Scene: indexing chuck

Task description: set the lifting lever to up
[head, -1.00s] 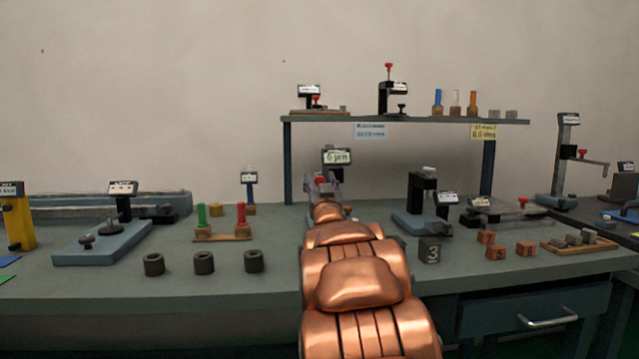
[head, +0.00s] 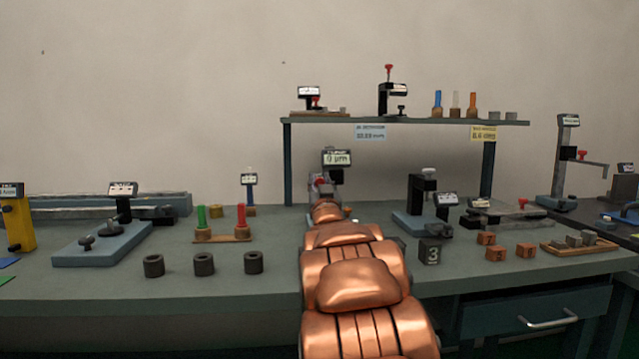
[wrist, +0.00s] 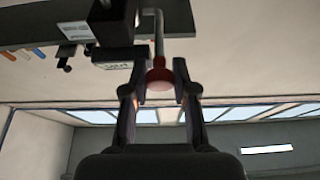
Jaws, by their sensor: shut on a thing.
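The lever is a grey rod (wrist: 159,45) with a round red knob (wrist: 159,82) at its end, seen in the wrist view. It belongs to a dark device whose small display (head: 337,158) reads what looks like 0 µm in the head view. My gripper (wrist: 158,72) is shut on the red knob, one dark finger on each side of it. In the head view my gripper (head: 321,186) is small, below the display, and my copper arm hides most of the device's lower part.
A blue-based gauge stand (head: 413,222) stands close on the right of my arm. On the left are a rack with green and red plugs (head: 222,237) and several dark rings (head: 204,263). A shelf (head: 410,121) with instruments runs above, behind.

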